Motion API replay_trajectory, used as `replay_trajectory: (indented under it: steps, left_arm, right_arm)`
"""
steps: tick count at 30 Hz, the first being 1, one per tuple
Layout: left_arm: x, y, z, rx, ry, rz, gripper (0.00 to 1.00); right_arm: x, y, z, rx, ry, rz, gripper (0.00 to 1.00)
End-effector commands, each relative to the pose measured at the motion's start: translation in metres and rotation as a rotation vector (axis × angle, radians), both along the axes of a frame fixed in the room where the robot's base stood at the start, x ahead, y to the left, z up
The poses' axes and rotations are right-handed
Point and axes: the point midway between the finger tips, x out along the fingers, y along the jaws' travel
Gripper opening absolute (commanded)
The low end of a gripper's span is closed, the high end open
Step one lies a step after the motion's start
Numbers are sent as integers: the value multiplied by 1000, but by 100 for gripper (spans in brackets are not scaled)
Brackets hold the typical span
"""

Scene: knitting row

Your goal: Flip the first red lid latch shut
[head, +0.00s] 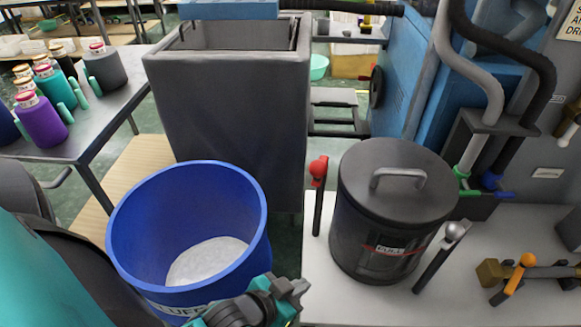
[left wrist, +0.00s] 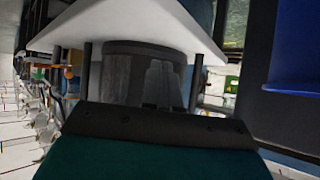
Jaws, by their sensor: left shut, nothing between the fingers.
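The red lid latch (head: 318,170) has a red head on a dark upright bar. It stands just left of the black lidded pot (head: 378,240) on the white table. The pot's round lid (head: 396,205) with a grey handle sits on it. A second latch with a silver knob (head: 455,232) leans at the pot's right front. My left gripper (head: 298,288) is at the bottom middle, by the blue tub's right front rim, below and apart from the red latch. Its fingers (left wrist: 162,84) are together and empty in the left wrist view. My right gripper is out of view.
The blue tub (head: 118,235) with white material inside stands left of the white table (head: 325,295). A tall grey bin (head: 228,110) is behind it. An orange-handled valve (head: 515,275) sits at right. Pipes hang behind the pot. Bottles (head: 42,122) stand on the left table.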

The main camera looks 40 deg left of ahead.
Motion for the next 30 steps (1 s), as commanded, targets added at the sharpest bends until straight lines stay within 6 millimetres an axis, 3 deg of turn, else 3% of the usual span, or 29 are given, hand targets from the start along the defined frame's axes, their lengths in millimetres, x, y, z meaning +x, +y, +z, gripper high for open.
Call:
replay_trajectory:
  steps: [4, 8, 13, 16, 23, 30]
  left_arm:
    - [8, 16, 3, 6, -39, -7, 0]
    - [30, 49, 16, 0, -135, -30, 0]
    - [69, 97, 56, -53, -297, -110, 0]
    - [80, 117, 80, -114, -392, -194, 0]
    - [72, 152, 119, -271, -557, -425, 0]
    - [45, 188, 162, -427, -635, -677, 0]
  right_arm:
    - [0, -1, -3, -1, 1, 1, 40]
    - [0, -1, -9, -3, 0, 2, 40]
    - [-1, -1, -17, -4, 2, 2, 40]
    - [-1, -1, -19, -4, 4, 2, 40]
    - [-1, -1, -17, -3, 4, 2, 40]
    - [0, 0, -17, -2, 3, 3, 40]
